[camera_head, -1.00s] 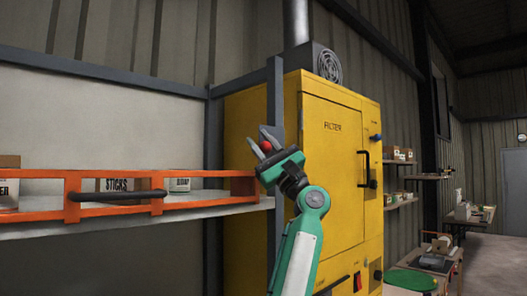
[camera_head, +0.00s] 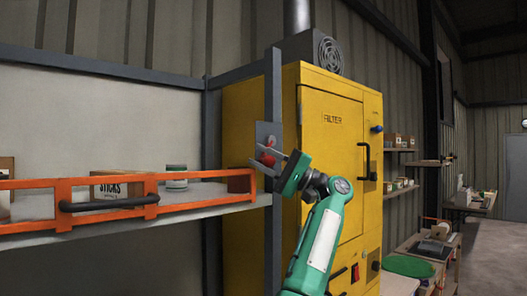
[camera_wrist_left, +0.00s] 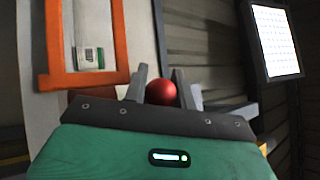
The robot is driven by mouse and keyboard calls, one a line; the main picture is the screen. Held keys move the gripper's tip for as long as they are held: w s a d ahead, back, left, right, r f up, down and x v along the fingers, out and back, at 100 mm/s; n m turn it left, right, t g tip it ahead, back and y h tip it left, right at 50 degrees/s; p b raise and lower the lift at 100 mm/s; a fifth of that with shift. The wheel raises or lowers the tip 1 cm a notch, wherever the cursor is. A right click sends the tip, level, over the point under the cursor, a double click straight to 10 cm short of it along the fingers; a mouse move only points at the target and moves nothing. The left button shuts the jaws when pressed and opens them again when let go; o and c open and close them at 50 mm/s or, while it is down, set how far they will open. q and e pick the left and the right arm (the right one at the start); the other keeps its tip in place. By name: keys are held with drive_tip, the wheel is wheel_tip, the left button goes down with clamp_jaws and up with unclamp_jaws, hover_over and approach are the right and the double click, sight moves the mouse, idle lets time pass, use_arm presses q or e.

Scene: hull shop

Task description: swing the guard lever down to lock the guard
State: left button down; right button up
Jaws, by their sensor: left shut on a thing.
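The guard is an orange rail frame (camera_head: 150,204) with a black handle (camera_head: 100,205), running along the front of the shelf. A grey plate (camera_head: 266,130) sits on the post at its right end. The guard lever's red ball knob (camera_head: 267,159) is by that plate; the lever's arm is mostly hidden. My left gripper (camera_head: 276,160) is at the post, its fingers pointing up and left, shut on the knob. In the left wrist view the red knob (camera_wrist_left: 161,92) sits between the two grey fingers. My right gripper is out of view.
A yellow filter cabinet (camera_head: 335,150) stands close behind and right of my arm. A grey post (camera_head: 272,225) rises beside the gripper. Open floor (camera_head: 490,255) lies far right.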

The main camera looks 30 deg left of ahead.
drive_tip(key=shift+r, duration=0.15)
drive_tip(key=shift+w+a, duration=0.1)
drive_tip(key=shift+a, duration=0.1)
use_arm(q)
drive_tip(key=c, duration=1.1)
unclamp_jaws()
drive_tip(key=shift+w+d, duration=0.1)
drive_tip(key=shift+c, duration=0.2)
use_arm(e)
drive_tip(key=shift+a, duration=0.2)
use_arm(q)
drive_tip(key=shift+f, duration=0.1)
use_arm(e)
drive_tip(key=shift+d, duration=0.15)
